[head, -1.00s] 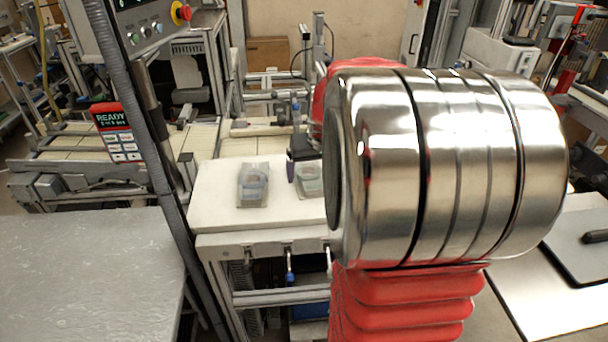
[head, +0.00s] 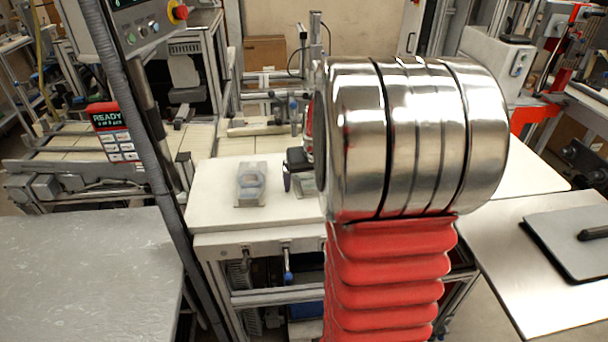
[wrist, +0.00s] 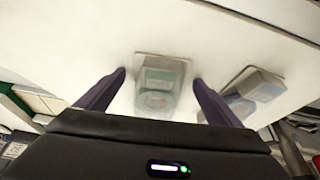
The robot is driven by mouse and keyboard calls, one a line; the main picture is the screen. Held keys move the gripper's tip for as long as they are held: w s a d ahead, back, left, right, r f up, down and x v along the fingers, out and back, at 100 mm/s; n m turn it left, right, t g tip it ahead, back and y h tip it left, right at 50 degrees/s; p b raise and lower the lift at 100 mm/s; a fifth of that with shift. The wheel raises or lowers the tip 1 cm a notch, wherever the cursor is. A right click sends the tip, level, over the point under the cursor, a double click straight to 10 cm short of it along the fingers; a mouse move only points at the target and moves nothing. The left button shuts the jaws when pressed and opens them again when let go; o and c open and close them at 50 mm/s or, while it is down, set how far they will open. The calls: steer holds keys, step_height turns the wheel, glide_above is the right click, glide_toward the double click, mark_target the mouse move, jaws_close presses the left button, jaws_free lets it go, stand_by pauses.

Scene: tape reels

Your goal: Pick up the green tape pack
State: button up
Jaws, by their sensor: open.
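The green tape pack (wrist: 160,92) is a clear flat pack with a green roll, lying on the white table (wrist: 60,45). In the wrist view it lies between the two dark purple fingers of my gripper (wrist: 158,77), with a visible gap on each side. My gripper is open and holds nothing. In the head view the green pack (head: 304,184) is mostly hidden behind my gripper (head: 297,168) and arm. The wrist view does not clearly show how high the fingertips are above the table.
A similar pack with blue rolls (wrist: 252,93) lies to the right of the green one in the wrist view; in the head view this blue pack (head: 251,184) is to the left. The white tabletop around both packs is clear. A dark post stands at the table's left.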

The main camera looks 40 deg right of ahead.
steer(key=shift+c, duration=0.4)
steer(key=c, duration=1.2)
